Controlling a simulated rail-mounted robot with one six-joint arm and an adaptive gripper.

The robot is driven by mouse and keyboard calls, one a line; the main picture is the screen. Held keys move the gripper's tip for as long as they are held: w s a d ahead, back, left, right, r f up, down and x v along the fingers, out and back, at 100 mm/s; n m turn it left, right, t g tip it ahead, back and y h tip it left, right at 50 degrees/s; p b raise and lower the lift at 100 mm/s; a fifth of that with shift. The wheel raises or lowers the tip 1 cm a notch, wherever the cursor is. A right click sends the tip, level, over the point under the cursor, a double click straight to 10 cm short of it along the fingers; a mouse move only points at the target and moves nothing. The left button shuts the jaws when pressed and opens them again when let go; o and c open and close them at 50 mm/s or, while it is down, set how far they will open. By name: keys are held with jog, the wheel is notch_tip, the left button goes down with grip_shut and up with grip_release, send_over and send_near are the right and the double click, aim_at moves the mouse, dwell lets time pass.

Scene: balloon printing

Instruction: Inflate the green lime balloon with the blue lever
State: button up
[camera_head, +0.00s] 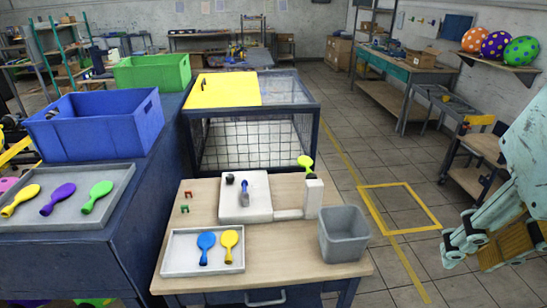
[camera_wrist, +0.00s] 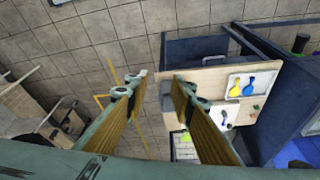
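A small lime green balloon (camera_head: 305,161) sits at the top of a white post (camera_head: 314,192) at the right of the wooden table. It looks uninflated. A white machine base (camera_head: 240,207) stands left of the post, with a blue lever (camera_head: 244,186) upright on it and a dark knob (camera_head: 230,179) beside it. My gripper (camera_head: 459,247) is at the right edge of the head view, over the floor and well right of the table. In the wrist view my gripper (camera_wrist: 160,82) has its two fingers spread with nothing between them.
The table (camera_head: 285,262) bears a grey tray (camera_head: 182,262) with a blue and a yellow balloon, and a grey bin (camera_head: 343,235) at its right edge. A blue crate (camera_head: 97,125) and another balloon tray (camera_head: 112,190) stand at left. The floor right of the table is clear.

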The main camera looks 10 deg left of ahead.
jog(key=w+a+r+n+g+p, duration=0.1)
jog(key=w+a, duration=0.5)
jog(key=w, duration=0.5)
jog(key=w+a+y+p, duration=0.1)
jog(key=w+a, duration=0.5)
jog(key=w, duration=0.4)
jog(key=w+a+r+n+g+p, duration=0.1)
jog(key=w+a, duration=0.4)
jog(key=w, duration=0.6)
jog(key=n+g+y+p, duration=0.1)
jog(key=g+p, duration=0.1)
jog(key=p, duration=0.2)
send_over(245, 187)
jog(key=w+d, duration=0.1)
jog(key=d, duration=0.2)
notch_tip(245, 187, down, 24)
jog(key=shift+r, duration=0.15)
jog(key=shift+a, duration=0.1)
jog(key=shift+s+a+f, duration=0.15)
jog(key=shift+a+f, duration=0.25)
jog(key=shift+f, duration=1.85)
jog(key=shift+s+a+f, duration=0.15)
jog(key=shift+a+f, duration=0.3)
jog(key=shift+f, duration=1.8)
jog(key=shift+s+a+f, duration=0.15)
jog(key=shift+a+f, duration=0.25)
jog(key=shift+f, duration=1.85)
